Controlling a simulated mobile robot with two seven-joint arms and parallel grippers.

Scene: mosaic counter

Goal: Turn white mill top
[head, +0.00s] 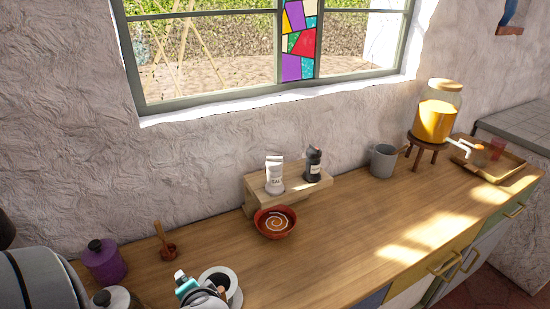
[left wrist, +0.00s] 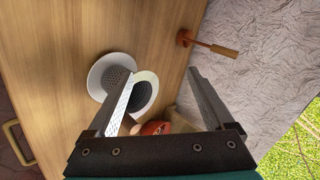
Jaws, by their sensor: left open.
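The white mill (head: 274,175), with lettering on its side, stands upright on a small wooden stand (head: 262,205) against the wall in the head view. A dark mill (head: 313,164) stands to its right on the same stand. My left gripper (head: 203,292) is at the bottom of the head view, over the front left counter, well left of and nearer than the white mill. In the left wrist view its two fingers (left wrist: 162,78) are spread with nothing held between them. I cannot make out the white mill there. My right gripper is not in view.
A red bowl (head: 275,222) sits just in front of the stand. A white dish with a dark inside (head: 222,279) is beside my left gripper. A purple jar (head: 104,261) and wooden spoon (head: 161,238) stand left. A grey mug (head: 383,160) and drink dispenser (head: 436,115) stand right.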

